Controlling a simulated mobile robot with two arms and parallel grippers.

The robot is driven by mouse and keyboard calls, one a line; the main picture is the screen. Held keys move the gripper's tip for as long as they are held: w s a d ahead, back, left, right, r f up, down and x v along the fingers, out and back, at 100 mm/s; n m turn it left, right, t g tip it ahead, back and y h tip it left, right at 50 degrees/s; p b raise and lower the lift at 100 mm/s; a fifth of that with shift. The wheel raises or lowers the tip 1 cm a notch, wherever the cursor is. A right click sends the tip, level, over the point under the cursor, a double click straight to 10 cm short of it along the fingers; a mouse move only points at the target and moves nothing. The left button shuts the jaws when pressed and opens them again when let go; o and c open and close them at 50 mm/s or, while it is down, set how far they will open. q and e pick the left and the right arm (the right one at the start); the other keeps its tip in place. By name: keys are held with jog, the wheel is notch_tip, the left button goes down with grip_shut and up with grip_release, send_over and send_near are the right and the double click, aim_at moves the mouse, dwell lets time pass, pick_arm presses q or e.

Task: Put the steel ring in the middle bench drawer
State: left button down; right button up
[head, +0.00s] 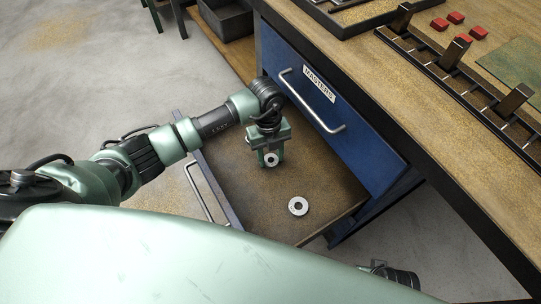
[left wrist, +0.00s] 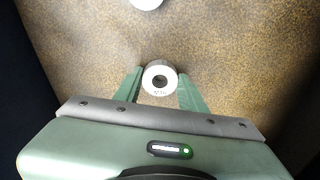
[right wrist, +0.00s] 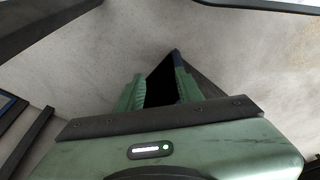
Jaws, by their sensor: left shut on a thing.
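A steel ring (left wrist: 159,82) with a dark hole sits between the fingertips of my left gripper (head: 268,160), which is shut on it. The gripper points down inside an open drawer (head: 235,195), close to its floor; whether the ring touches the floor is unclear. A second, similar steel ring (head: 298,206) lies flat in the same drawer, nearer the front right in the head view. The open drawer is below the closed blue drawer labelled MASTERS (head: 315,100); its own label is hidden. My right gripper (right wrist: 158,85) is open and empty over the pale floor.
The bench top (head: 440,110) overhangs at the right, carrying a black rack (head: 455,75) with upright blocks, several red pieces (head: 455,18) and a green mat (head: 515,68). The MASTERS drawer's handle (head: 310,105) juts out near my left wrist. A grey bin (head: 225,18) stands behind.

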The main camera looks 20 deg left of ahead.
aim_at(270, 157)
pick_arm(q)
jog(key=shift+f, duration=0.1)
jog(key=c, duration=0.8)
grip_release()
jog(key=shift+c, duration=0.2)
pick_arm(e)
jog(key=shift+r, duration=0.15)
pick_arm(q)
jog(key=shift+r, duration=0.2)
jog(key=r, duration=0.2)
jog(key=r+p, duration=0.1)
jog(key=r, duration=0.4)
jog(key=shift+w+a+r, duration=0.2)
jog(key=shift+w+a, duration=0.1)
jog(key=shift+w, duration=0.05)
pick_arm(e)
jog(key=f, duration=0.1)
jog(key=s+f, duration=0.1)
jog(key=f, duration=0.3)
jog(key=shift+s, duration=0.3)
